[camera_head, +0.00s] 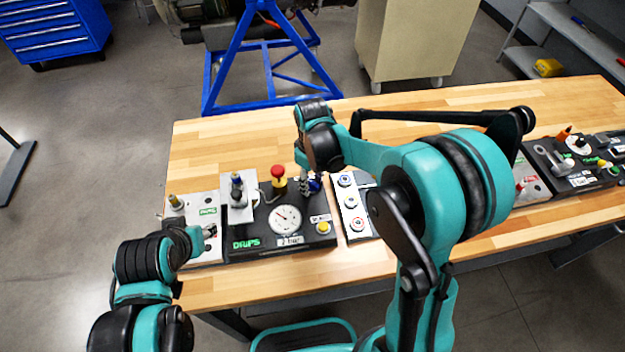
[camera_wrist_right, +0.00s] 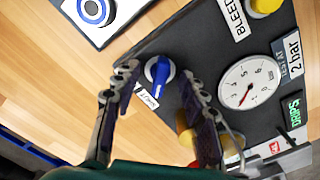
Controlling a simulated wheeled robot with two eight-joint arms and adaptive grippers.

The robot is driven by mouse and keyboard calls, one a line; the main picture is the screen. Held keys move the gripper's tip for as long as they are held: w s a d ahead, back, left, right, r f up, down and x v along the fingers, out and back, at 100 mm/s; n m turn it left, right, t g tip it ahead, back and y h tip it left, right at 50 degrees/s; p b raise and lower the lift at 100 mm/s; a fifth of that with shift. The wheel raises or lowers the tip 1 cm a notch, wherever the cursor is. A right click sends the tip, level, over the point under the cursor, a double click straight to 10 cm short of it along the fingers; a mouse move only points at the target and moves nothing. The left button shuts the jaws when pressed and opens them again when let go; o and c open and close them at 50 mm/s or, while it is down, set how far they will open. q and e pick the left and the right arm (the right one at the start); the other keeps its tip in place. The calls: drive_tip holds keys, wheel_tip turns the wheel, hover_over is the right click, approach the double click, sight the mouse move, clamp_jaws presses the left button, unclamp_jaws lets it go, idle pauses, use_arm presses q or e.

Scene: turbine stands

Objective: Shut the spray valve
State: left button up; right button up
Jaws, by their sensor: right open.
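A blue valve knob (camera_wrist_right: 158,70) with a lever-like handle sits on the black panel (camera_wrist_right: 215,35). A small white label beside it is too blurred to read surely; I take this knob for the spray valve. In the right wrist view its handle points down towards my palm. My right gripper (camera_wrist_right: 160,78) is open, with one finger on each side of the knob; contact cannot be told. In the head view the right gripper (camera_head: 306,186) is over the panel's back right, partly hiding the blue knob (camera_head: 315,185). My left gripper (camera_head: 207,232) is at the panel's left, its fingers unclear.
More panels (camera_head: 573,165) are at the far right. The wooden table (camera_head: 230,140) is clear behind.

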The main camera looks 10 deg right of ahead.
sight(312, 182)
drive_tip(key=shift+r+p, duration=1.5)
drive_tip(key=shift+r, duration=0.85)
drive_tip(key=shift+f, duration=0.1)
